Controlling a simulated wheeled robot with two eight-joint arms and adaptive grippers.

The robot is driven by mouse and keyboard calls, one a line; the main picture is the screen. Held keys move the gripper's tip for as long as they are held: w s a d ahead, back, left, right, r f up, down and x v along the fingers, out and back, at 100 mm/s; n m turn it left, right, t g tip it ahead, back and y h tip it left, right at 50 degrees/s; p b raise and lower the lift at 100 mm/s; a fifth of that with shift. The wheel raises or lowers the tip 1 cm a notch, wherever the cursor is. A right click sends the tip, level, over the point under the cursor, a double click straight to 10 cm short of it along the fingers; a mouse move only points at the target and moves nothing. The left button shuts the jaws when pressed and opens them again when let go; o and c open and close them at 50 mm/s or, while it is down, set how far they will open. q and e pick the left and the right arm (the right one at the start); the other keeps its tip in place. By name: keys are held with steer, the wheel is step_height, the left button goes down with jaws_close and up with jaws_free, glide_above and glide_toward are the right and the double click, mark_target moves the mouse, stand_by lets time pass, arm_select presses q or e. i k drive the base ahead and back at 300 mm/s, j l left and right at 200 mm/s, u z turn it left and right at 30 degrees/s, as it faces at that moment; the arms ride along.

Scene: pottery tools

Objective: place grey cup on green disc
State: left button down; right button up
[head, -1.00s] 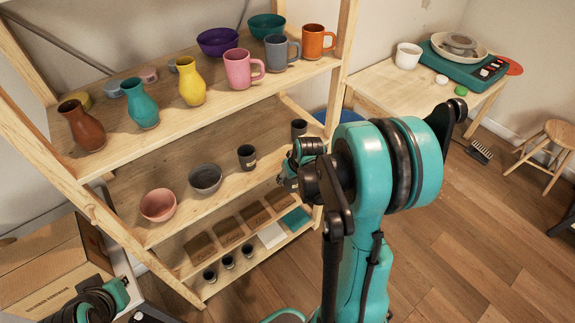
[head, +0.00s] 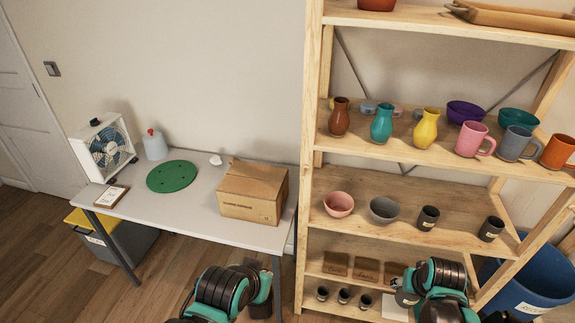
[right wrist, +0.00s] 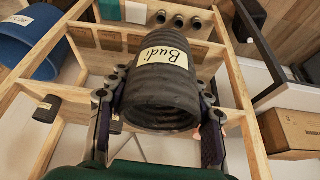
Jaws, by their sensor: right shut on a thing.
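The green disc (head: 172,176) lies flat and bare on the grey table at the left of the head view. In the right wrist view, my right gripper (right wrist: 160,83) is shut on a dark grey ribbed cup (right wrist: 168,95) with a "Budi" label. The cup fills the space between the fingers, its open end toward the camera. In the head view my right arm is low in front of the shelf, far to the right of the disc; its fingers are hard to make out. My left arm is at the bottom centre, its fingers not visible.
On the grey table (head: 203,222) stand a cardboard box (head: 253,193), right of the disc, a fan (head: 108,149), a bottle (head: 154,146) and a card (head: 112,196). The wooden shelf (head: 312,160) holds vases, mugs, bowls and other dark cups (head: 428,217). A blue bin (head: 530,283) stands right.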

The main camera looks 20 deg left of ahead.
mark_target(171, 175)
steer(key=j+u, duration=0.15)
steer(key=u, duration=1.4)
steer(key=i+j, duration=0.2)
steer(key=i, duration=0.35)
steer(key=i+j+u, duration=0.1)
steer(key=i+j, duration=0.15)
steer(key=i, duration=0.3)
steer(key=i+j, duration=0.2)
steer(key=i, duration=0.35)
steer(key=i+j+u, duration=0.15)
steer(key=i, duration=0.45)
